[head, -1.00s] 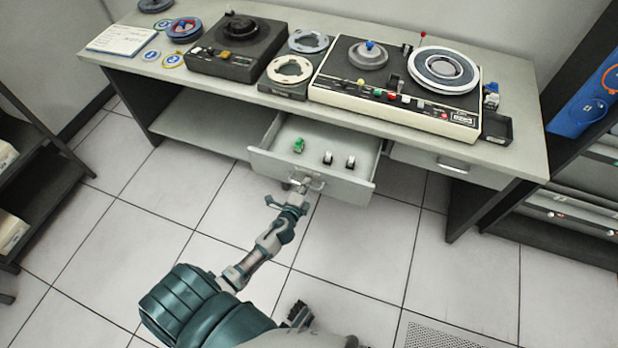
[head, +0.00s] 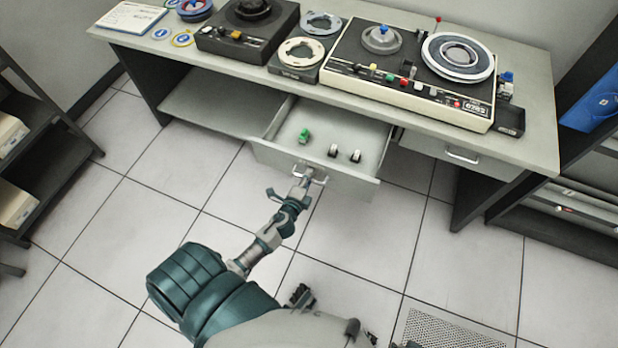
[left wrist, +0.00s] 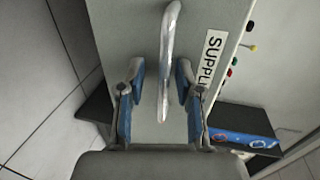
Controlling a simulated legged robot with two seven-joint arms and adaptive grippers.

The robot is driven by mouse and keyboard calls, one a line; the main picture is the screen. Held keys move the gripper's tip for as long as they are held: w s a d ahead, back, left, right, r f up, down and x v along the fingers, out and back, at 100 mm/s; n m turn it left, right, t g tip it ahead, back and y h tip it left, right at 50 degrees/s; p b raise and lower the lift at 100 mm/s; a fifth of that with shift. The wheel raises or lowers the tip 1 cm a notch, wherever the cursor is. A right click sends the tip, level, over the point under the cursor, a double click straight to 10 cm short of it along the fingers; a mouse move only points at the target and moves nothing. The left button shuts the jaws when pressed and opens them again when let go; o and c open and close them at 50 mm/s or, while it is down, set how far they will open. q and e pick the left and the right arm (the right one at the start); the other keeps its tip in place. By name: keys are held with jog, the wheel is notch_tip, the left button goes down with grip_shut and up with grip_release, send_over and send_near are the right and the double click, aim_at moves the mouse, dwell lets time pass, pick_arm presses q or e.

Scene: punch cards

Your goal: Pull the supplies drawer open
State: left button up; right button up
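The supplies drawer (head: 345,185) is a grey drawer under the desk, and it stands pulled out with its inside showing. In it lie a green item (head: 304,136) and two small black-and-white items (head: 344,154). Its metal bar handle (left wrist: 168,60) and a partly hidden label (left wrist: 210,58) reading "SUPPL" show in the left wrist view. My left gripper (head: 304,178) is at the drawer's front. In the left wrist view its blue-padded fingers (left wrist: 160,88) are apart on either side of the handle, with gaps showing.
The desk (head: 540,130) carries a tape machine (head: 400,88), reels and a notebook (head: 130,17). A closed drawer (head: 460,157) is to the right. Dark shelves (head: 55,150) stand at the left, with more shelving at the right. The tiled floor before the desk is mostly clear.

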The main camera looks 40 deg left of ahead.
jog(key=shift+s, duration=0.15)
pick_arm(q)
jog(key=shift+s, duration=0.1)
jog(key=v, duration=1.1)
jog(key=shift+s, duration=0.3)
jog(key=s+d+f+n+g+h+p, duration=0.1)
jog(key=s+d+f+n+g+p, duration=0.1)
jog(key=s+f, duration=0.4)
jog(key=s+d+f+n+g+h+p, duration=0.1)
jog(key=s+d+f+n+g, duration=0.3)
jog(key=f, duration=0.7)
jog(key=s+d+f+n+g+h+p, duration=0.2)
jog(key=s+d+f+n+g, duration=0.1)
jog(key=s+f+n+g, duration=0.4)
jog(key=s+f, duration=0.2)
jog(key=s, duration=0.1)
jog(key=shift+d+g+p, duration=0.3)
jog(key=shift+d+p, duration=0.05)
jog(key=shift+d, duration=0.05)
pick_arm(e)
jog(key=s+f, duration=0.4)
jog(key=f, duration=1)
jog(key=shift+d+f, duration=0.2)
jog(key=shift+d, duration=0.05)
